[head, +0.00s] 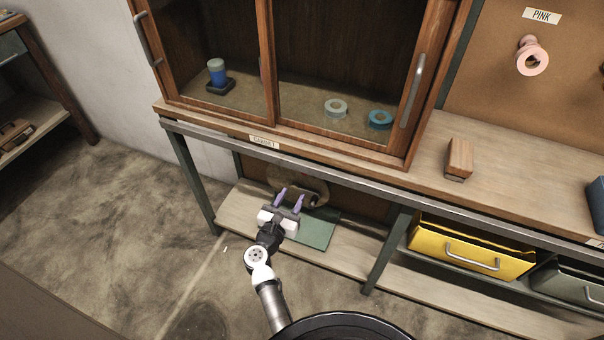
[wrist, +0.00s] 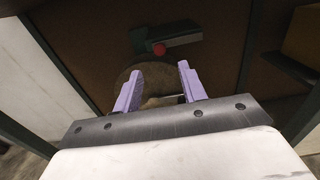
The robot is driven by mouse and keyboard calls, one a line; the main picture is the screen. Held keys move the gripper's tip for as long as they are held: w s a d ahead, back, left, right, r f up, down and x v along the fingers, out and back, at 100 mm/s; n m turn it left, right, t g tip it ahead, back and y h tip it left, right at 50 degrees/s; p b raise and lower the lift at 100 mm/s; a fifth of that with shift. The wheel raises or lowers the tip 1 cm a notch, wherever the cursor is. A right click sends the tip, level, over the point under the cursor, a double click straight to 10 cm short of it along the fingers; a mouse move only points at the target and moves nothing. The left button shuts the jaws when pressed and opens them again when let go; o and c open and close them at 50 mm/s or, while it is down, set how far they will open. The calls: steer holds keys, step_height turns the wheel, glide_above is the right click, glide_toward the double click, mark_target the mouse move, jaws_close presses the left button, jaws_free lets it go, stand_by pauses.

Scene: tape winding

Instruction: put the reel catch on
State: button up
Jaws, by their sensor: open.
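A round brownish reel (wrist: 150,76) shows beyond my fingers in the wrist view, partly hidden by them. Above it is a dark green bar (wrist: 182,40) with a red round knob (wrist: 159,48) at its lower left; this looks like the reel catch. I cannot tell whether the bar touches the reel. In the head view the reel (head: 318,190) is under the bench, partly behind my gripper. My gripper (head: 292,194) is open, its two purple fingers apart with nothing held between them. It points toward the reel; the gap is hard to judge.
The bench top (head: 430,180) overhangs the reel, with bench legs (head: 388,250) at the sides. A green mat (head: 318,236) lies on the low shelf. A yellow drawer (head: 470,250) is to the right. Above stands a glass-fronted cabinet with tape rolls (head: 380,120). Floor at left is clear.

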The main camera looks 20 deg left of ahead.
steer(key=w, duration=0.9)
steer(key=shift+w+d+p, duration=0.15)
steer(key=shift+w+p, duration=0.1)
steer(key=shift+p, duration=0.05)
steer(key=shift+c, duration=0.3)
jaws_close()
